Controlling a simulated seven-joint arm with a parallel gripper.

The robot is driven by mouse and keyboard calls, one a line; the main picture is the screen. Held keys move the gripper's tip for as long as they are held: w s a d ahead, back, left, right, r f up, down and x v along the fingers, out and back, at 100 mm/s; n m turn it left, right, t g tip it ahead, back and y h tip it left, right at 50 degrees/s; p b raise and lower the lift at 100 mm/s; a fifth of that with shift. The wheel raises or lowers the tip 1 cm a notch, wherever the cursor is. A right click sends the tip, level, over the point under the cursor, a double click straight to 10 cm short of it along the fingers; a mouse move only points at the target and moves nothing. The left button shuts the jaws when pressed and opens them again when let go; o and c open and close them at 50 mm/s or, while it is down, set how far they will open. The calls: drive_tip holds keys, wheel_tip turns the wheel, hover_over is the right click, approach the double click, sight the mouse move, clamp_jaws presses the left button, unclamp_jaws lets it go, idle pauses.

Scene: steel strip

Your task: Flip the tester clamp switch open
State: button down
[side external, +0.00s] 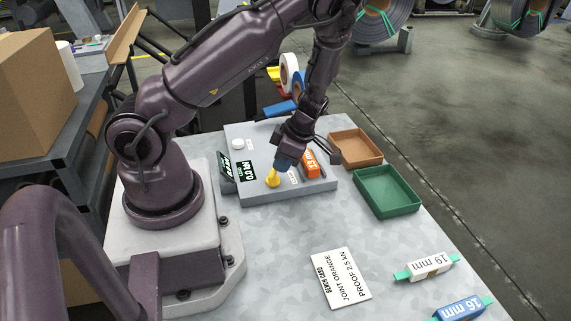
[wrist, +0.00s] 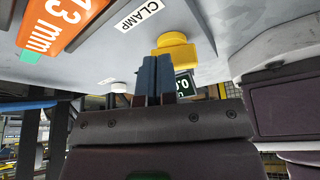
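The tester (side external: 250,150) is a flat grey box on the table with a small tilted display (side external: 245,171). The yellow clamp switch (side external: 272,178) sticks up from its front part. In the wrist view the yellow switch (wrist: 174,50) shows beside a white CLAMP label (wrist: 139,14). My gripper (side external: 282,163) is low over the tester, right by the switch. Its two blue fingers (wrist: 153,82) are together with nothing seen between them. In the wrist view they overlap the switch's near edge; I cannot tell whether they touch it.
An orange 13 mm piece (side external: 310,166) lies on the tester, right of my gripper. A white knob (side external: 238,143) stands at its back left. Brown (side external: 355,165) and green (side external: 388,205) trays stand to the right. A card (side external: 341,278) and labelled pieces (side external: 428,266) lie in front.

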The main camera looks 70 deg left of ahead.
drive_tip(key=n, duration=0.1)
drive_tip(key=n+h, duration=0.1)
drive_tip(key=n, duration=0.1)
drive_tip(key=shift+s+a+n, duration=0.4)
drive_tip(key=shift+f, duration=0.1)
drive_tip(key=shift+d, duration=0.2)
drive_tip(key=shift+s+d+h, duration=0.2)
drive_tip(key=shift+d+h, duration=0.1)
drive_tip(key=shift+d, duration=0.5)
drive_tip(key=shift+w, duration=0.1)
drive_tip(key=shift+w, duration=0.35)
drive_tip(key=w, duration=0.3)
drive_tip(key=shift+d, duration=0.1)
drive_tip(key=v, duration=1)
drive_tip(key=shift+w, duration=0.4)
